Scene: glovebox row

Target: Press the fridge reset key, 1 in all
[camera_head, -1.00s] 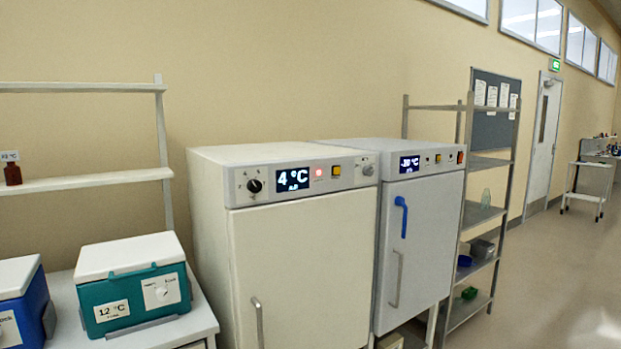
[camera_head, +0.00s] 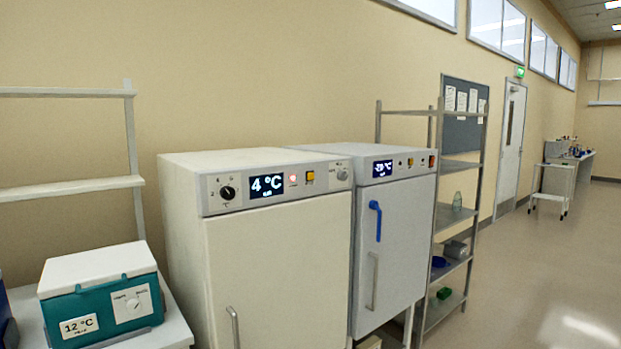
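The white fridge (camera_head: 278,270) stands in the middle, its door shut. Its top panel has a black knob (camera_head: 228,192), a display (camera_head: 267,186) reading 4 °C, a lit red lamp (camera_head: 293,179), a small yellow-orange key (camera_head: 310,176) and a round grey part at the right end. The panel's lettering is too small to read, so I cannot confirm which part is the reset key. A second unit (camera_head: 400,230), with a blue handle, stands to the right; its panel also has a display, a yellow key (camera_head: 410,162) and an orange-red switch. My gripper is not in view.
A teal cool box (camera_head: 100,300) marked 12 °C sits on a white bench at the lower left, below wall shelves (camera_head: 70,188). A metal rack (camera_head: 455,165) stands right of the units. Open floor (camera_head: 530,260) lies at the right.

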